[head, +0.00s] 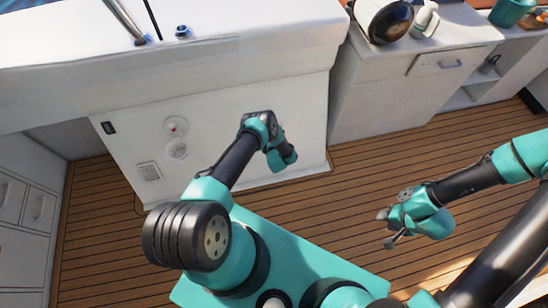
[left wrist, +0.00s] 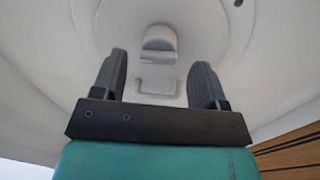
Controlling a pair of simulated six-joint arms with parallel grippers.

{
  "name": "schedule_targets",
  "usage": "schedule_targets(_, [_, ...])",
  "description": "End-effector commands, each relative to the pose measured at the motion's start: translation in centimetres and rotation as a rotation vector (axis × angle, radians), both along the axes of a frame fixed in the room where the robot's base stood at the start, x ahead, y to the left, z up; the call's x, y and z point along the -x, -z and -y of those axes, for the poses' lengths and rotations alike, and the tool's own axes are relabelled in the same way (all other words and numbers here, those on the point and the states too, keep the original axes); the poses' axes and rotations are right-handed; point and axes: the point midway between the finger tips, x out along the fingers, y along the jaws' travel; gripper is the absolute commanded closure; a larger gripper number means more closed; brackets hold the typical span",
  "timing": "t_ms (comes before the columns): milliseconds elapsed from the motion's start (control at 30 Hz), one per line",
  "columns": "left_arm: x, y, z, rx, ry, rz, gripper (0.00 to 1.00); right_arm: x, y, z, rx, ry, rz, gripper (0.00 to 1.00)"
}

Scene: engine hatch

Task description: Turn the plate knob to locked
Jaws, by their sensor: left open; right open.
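The left wrist view shows a round white plate (left wrist: 215,32) with a pale knob (left wrist: 160,38) at its upper middle. A small raised rectangular bracket or outline (left wrist: 157,86) sits below the knob. My left gripper (left wrist: 160,80) is open, with its dark fingers on either side of the bracket and below the knob. Nothing is held between them, and I cannot tell whether they touch the plate. In the head view the left arm's wrist (head: 282,155) is in front of the white panel and hides most of this plate. My right gripper (head: 386,228) is open and empty above the deck.
The white panel (head: 220,120) also carries a red-marked round fitting (head: 176,126), a round cap (head: 177,150) and a vent (head: 148,172). A counter (head: 440,55) with a helmet-like object (head: 382,20) stands at right. The wooden deck (head: 365,165) is clear between panel and right gripper.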

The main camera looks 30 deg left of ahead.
Motion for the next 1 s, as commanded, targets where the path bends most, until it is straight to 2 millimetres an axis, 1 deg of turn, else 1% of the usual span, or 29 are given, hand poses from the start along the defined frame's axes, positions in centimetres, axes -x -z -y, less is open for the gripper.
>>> schedule_targets(33, [0.5, -0.2, 0.6, 0.002, 0.002, -0.003, 0.33, 0.0, 0.0, 0.0, 0.000, 0.000, 0.000, 0.57])
schedule_targets(267, [3.2, -1.5, 3.0, 0.002, 0.003, -0.003, 0.33, 0.0, 0.0, 0.0, 0.000, 0.000, 0.000, 0.57])
schedule_targets(600, [7.7, -3.6, 7.0, 0.002, 0.002, -0.004, 0.33, 0.0, 0.0, 0.0, 0.000, 0.000, 0.000, 0.57])
schedule_targets(700, [8.8, -4.1, 7.9, 0.002, 0.002, -0.003, 0.33, 0.0, 0.0, 0.0, 0.000, 0.000, 0.000, 0.57])
schedule_targets(833, [9.6, -4.6, 8.7, 0.002, 0.000, -0.002, 0.33, 0.0, 0.0, 0.0, 0.000, 0.000, 0.000, 0.57])
schedule_targets(1000, [10.0, -4.7, 8.9, 0.002, -0.002, -0.002, 0.33, 0.0, 0.0, 0.0, 0.000, 0.000, 0.000, 0.57])
